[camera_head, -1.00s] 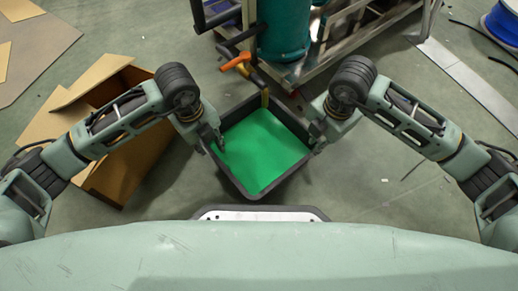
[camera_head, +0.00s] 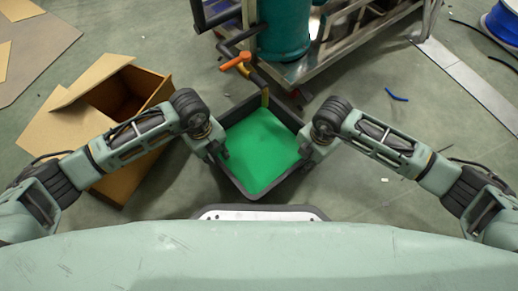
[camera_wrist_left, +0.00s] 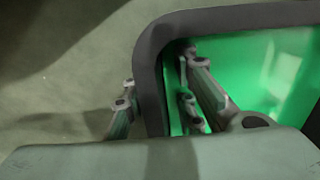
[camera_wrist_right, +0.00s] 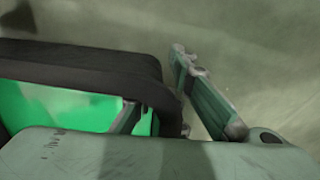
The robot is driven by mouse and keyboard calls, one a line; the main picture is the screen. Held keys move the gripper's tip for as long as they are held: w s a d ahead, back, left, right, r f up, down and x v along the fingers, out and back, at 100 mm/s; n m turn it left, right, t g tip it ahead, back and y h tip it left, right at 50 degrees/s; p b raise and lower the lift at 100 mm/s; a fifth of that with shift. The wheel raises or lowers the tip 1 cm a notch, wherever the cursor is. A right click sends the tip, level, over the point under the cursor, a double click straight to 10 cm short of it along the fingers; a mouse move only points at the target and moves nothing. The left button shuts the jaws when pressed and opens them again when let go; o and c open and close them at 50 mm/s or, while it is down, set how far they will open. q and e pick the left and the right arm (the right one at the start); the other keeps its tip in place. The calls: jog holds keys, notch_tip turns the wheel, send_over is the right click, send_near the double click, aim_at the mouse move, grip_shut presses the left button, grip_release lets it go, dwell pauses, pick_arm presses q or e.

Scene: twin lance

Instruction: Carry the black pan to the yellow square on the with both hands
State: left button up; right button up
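The black pan (camera_head: 284,184), with bright green content (camera_head: 260,150), lies on the floor in front of my base. My left gripper (camera_head: 218,154) is at its left wall. In the left wrist view the open fingers (camera_wrist_left: 158,85) straddle that wall, one outside and one inside, with a gap on the outer side. My right gripper (camera_head: 307,154) is at the right wall. In the right wrist view its open fingers (camera_wrist_right: 160,85) stand either side of the black wall, the outer one apart from it. I see no yellow square.
An open cardboard box (camera_head: 120,180) stands at the left beside my left arm. A teal cylinder (camera_head: 284,30) and a metal frame (camera_head: 375,35) stand behind the pan. A pipe with an orange handle (camera_head: 236,61) reaches to the pan's far edge. Floor at the right is mostly clear.

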pick_arm(q)
jog(key=shift+c, duration=0.5)
grip_shut()
jog(key=shift+r, duration=0.25)
